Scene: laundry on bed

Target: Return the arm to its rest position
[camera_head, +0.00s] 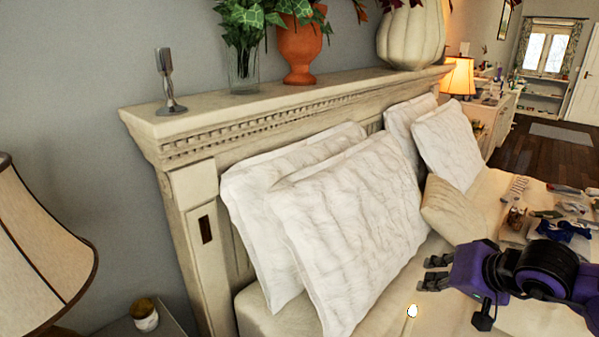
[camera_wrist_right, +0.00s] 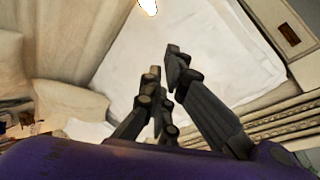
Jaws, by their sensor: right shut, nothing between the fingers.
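My right gripper (camera_head: 434,273) is at the lower right of the head view, on its purple wrist, in front of the white pillows and over the bed. Its dark fingers point left, are shut and hold nothing. In the right wrist view the fingers (camera_wrist_right: 165,78) reach up the middle of the picture, with a white pillow (camera_wrist_right: 190,30) behind them. My left gripper is in neither view.
White pillows (camera_head: 345,225) lean on the cream headboard (camera_head: 190,190). A small glowing white-tipped object (camera_head: 411,311) shows by the pillows. A lamp (camera_head: 35,250) stands at left. Clothes and small items (camera_head: 555,230) lie on the bed at right.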

